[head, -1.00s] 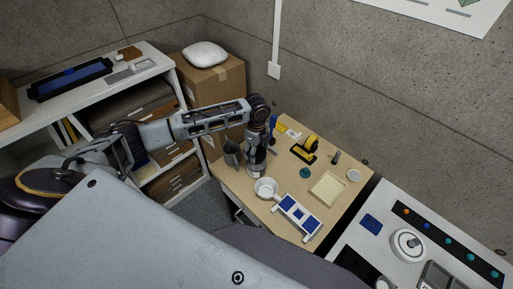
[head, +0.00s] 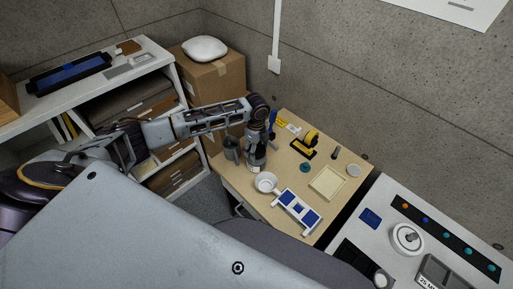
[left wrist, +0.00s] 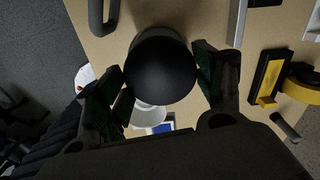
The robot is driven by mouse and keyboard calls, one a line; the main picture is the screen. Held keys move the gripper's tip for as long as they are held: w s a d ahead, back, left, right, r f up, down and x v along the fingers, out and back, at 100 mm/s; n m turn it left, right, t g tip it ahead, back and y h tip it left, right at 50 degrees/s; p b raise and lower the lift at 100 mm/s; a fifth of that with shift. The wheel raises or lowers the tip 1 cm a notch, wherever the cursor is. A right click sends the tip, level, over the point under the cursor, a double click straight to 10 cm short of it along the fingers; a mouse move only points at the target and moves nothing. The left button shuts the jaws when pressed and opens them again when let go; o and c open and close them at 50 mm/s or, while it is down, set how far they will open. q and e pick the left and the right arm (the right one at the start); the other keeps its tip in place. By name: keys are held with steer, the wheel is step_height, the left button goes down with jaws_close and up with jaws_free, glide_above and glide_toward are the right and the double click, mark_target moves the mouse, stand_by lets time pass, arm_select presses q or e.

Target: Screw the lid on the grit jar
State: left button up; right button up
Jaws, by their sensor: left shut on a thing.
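The grit jar (head: 256,168), with a pale label band, stands upright under the gripper in the head view. A pale rim behind the lid (left wrist: 150,34) shows in the left wrist view. The lid hides the jar's mouth, so I cannot tell whether the threads are engaged. My right gripper is not in view.
A white cup (head: 265,183) and a blue-and-white rack (head: 297,212) are in front. A yellow tape dispenser (head: 308,142), a teal piece (head: 305,168) and a cream tray (head: 327,184) lie to the right.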

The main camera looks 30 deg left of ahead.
arm_select(q)
steer(key=shift+p, duration=0.4)
steer(key=shift+f, duration=0.8)
stand_by(3.0)
steer(key=shift+m, duration=2.2)
steer(key=shift+w+m, duration=0.1)
steer(key=shift+m, duration=0.3)
steer(key=shift+m, duration=2)
steer(key=shift+r+m, duration=0.1)
steer(key=shift+m, duration=0.2)
steer(key=shift+m, duration=1.9)
